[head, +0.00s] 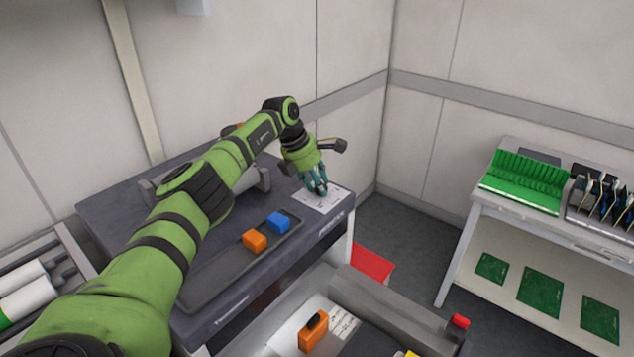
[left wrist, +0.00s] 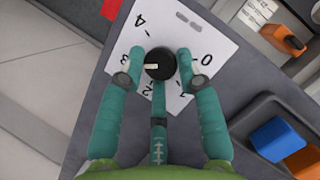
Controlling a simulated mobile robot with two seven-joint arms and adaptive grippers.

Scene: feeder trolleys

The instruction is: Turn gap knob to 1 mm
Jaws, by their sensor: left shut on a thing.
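The gap knob is a round black knob (left wrist: 160,63) with a white pointer mark, standing on a white dial sheet (left wrist: 211,38). The pointer mark faces left in the left wrist view, roughly towards the 3. My left gripper (left wrist: 160,70) has its teal fingers closed around the knob, on both sides and from below in that view. In the head view my left gripper (head: 318,188) reaches down onto the dial sheet (head: 329,203) at the dark table's right end. My right gripper is not in view.
A blue block (head: 278,222) and an orange block (head: 254,240) sit in a dark tray on the dark table (head: 110,205). A red bin (head: 372,264) is beside the trolley. A white shelf at right holds green boards (head: 523,178). An orange-black part (head: 313,334) lies in front.

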